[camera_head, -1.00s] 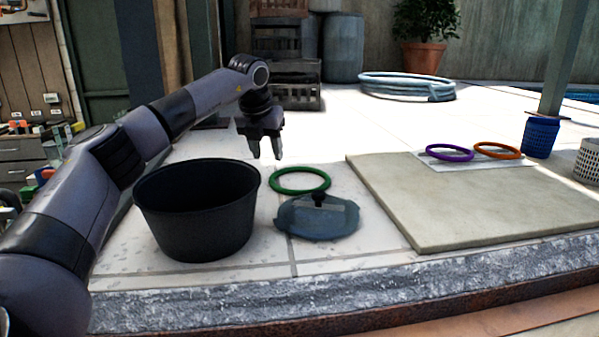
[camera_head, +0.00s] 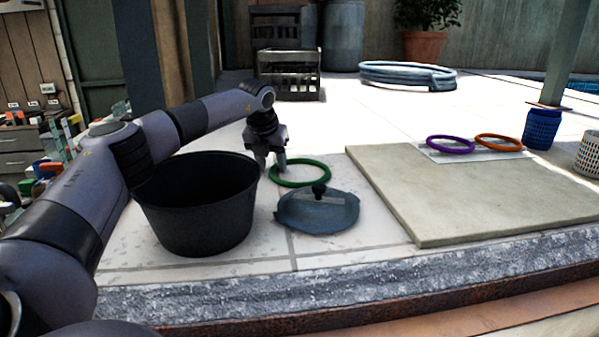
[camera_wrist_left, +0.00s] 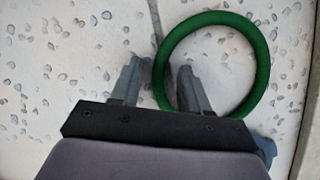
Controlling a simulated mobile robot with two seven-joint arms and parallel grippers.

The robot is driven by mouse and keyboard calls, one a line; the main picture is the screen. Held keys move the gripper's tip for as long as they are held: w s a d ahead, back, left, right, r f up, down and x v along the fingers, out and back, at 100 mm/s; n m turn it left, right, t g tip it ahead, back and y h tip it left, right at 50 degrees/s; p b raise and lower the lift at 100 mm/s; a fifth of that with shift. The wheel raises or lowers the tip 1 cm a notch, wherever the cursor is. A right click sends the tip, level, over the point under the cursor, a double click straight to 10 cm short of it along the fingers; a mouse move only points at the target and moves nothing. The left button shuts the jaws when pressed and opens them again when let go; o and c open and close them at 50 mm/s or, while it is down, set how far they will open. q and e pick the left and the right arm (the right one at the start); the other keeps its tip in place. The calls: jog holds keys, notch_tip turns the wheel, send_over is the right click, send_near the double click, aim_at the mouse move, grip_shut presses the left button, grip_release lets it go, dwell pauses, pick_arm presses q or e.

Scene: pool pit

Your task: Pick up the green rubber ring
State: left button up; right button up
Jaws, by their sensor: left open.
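My left gripper (camera_head: 271,170) points down at the ring's left edge in the head view. My right gripper is not in view.
The black bucket (camera_head: 201,228) stands close to the left arm. The lid (camera_head: 318,221) with its knob lies in front of the ring. A stone slab (camera_head: 450,205) lies right.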

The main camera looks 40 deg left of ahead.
pick_arm(q)
grip_shut()
jog(key=shift+r, duration=0.15)
